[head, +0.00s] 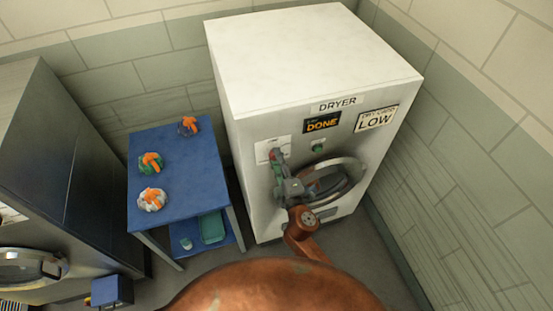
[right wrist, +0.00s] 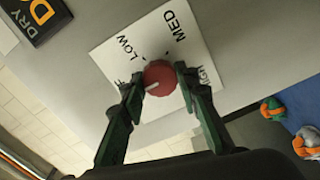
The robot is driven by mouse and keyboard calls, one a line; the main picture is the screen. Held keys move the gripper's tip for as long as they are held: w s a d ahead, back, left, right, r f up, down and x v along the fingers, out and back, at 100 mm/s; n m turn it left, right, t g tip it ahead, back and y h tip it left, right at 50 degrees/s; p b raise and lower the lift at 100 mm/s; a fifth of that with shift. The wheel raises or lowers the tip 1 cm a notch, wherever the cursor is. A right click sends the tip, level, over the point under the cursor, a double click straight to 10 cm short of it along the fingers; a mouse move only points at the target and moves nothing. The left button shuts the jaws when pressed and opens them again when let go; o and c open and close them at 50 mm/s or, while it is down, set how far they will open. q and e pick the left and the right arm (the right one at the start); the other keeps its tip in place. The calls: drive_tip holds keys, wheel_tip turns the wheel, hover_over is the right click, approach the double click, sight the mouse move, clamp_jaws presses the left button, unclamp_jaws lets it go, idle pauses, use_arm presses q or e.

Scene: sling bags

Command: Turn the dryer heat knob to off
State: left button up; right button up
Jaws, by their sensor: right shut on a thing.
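The white dryer (head: 315,60) stands at the back, with a DRYER label on its front. Its red heat knob (right wrist: 161,78) sits on a white plate (right wrist: 105,54) marked LOW, MED and HIGH; another label at the left is mostly hidden by a finger. The knob's white mark lies on its lower-left side in the right wrist view. My right gripper (right wrist: 161,82) has its two fingers on opposite sides of the knob, shut on it. In the head view this gripper (head: 278,162) partly covers the knob and plate. My left gripper is not in view.
The round dryer door (head: 357,176) is beside my right gripper. A display (head: 322,122) reads DONE and a card (head: 376,119) reads LOW. A blue table (head: 185,180) with several orange-topped bundles stands left. A dark machine (head: 65,180) is at far left.

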drive_tip(key=o, duration=1.2)
drive_tip(key=shift+c, duration=0.2)
drive_tip(key=shift+s, duration=0.1)
drive_tip(key=v, duration=1.2)
